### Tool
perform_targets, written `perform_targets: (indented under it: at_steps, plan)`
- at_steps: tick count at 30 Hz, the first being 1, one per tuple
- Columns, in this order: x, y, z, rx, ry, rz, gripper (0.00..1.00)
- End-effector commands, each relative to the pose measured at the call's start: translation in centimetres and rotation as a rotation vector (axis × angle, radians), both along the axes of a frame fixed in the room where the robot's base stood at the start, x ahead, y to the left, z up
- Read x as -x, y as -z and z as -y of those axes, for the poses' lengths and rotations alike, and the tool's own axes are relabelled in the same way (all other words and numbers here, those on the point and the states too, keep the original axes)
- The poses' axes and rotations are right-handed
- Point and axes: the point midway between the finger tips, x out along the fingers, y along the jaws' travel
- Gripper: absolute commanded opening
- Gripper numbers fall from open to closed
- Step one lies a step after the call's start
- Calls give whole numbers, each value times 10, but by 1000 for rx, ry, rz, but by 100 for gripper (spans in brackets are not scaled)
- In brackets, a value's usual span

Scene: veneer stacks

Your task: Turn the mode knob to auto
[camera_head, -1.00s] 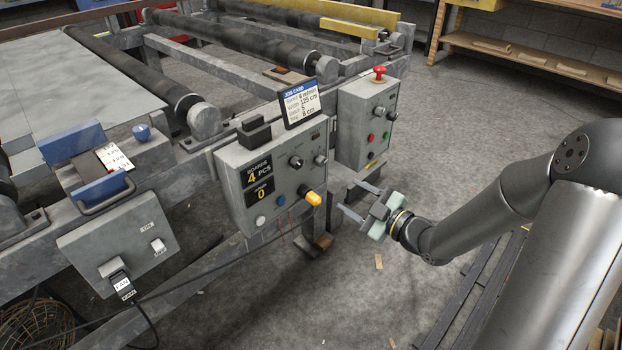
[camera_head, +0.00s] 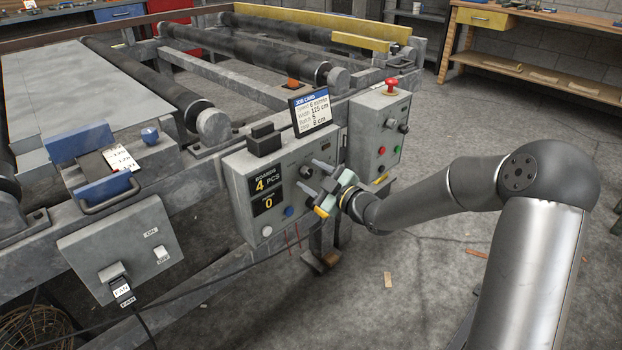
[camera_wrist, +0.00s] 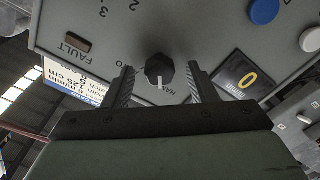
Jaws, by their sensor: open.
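The black mode knob (camera_wrist: 159,69) shows in the wrist view on the grey control panel (camera_wrist: 110,50). Its white pointer mark faces down in the picture, towards a partly hidden label that seems to read "MAN". The word auto cannot be read. My gripper (camera_wrist: 160,73) is open, with one finger on each side of the knob and a gap at both sides; contact is not visible. In the head view my gripper (camera_head: 313,175) is in front of the right part of the control box (camera_head: 238,161) and hides some of its controls.
A job card (camera_head: 311,112) stands above the box. A second box with a red mushroom button (camera_head: 391,87) stands close to its right.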

Motion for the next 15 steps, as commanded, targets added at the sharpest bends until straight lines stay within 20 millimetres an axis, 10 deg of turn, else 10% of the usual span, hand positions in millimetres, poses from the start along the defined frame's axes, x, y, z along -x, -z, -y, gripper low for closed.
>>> perform_targets:
  at_steps: [12, 15]
  plan:
    - [-6, 0, -7, 0, 0, 0, 52]
    - [-6, 0, -7, 0, 0, 0, 24]
